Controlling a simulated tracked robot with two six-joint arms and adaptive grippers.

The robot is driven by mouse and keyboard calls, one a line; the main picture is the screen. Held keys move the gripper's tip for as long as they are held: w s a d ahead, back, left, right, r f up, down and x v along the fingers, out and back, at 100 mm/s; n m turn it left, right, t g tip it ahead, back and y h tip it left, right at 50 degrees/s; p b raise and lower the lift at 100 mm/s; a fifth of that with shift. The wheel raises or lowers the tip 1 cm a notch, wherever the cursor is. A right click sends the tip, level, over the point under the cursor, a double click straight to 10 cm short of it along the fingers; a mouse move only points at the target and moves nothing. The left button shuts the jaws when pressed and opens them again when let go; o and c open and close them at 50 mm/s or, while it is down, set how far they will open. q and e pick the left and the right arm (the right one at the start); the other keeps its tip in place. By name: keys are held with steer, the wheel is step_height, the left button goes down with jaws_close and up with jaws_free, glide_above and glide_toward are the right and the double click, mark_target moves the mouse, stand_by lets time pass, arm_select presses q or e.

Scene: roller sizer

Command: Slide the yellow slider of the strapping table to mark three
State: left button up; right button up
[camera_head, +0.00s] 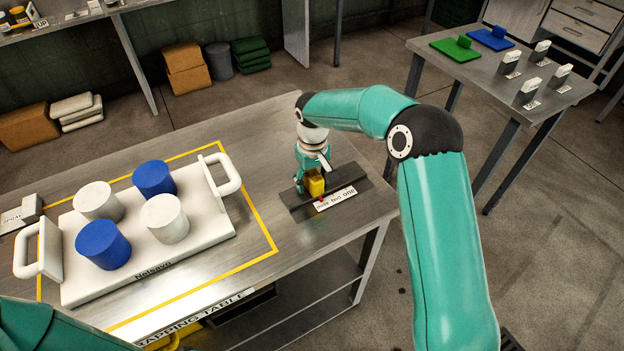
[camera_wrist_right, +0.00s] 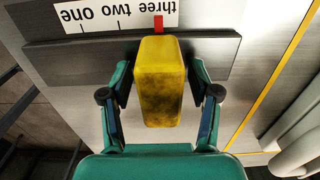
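The yellow slider (camera_head: 316,186) sits on a dark track (camera_head: 298,208) at the right part of the strapping table. In the right wrist view the slider (camera_wrist_right: 158,85) lines up with the red mark (camera_wrist_right: 158,23), beside the word "three" on the upside-down white label (camera_wrist_right: 100,15). My right gripper (camera_wrist_right: 160,85) is open around the slider, one finger on each side, with a visible gap at both fingers. In the head view the right gripper (camera_head: 314,172) is low over the track. My left gripper is not in view.
A white tray (camera_head: 205,240) with two handles holds blue and white cylinders inside a yellow outline on the table (camera_head: 260,140). A second table (camera_head: 480,75) at upper right carries green and blue pads and several white-topped blocks. Boxes stand behind.

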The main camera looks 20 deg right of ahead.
mark_target(313, 172)
step_height(313, 172, up, 12)
steer(key=shift+f, duration=0.1)
stand_by(0.5)
stand_by(0.5)
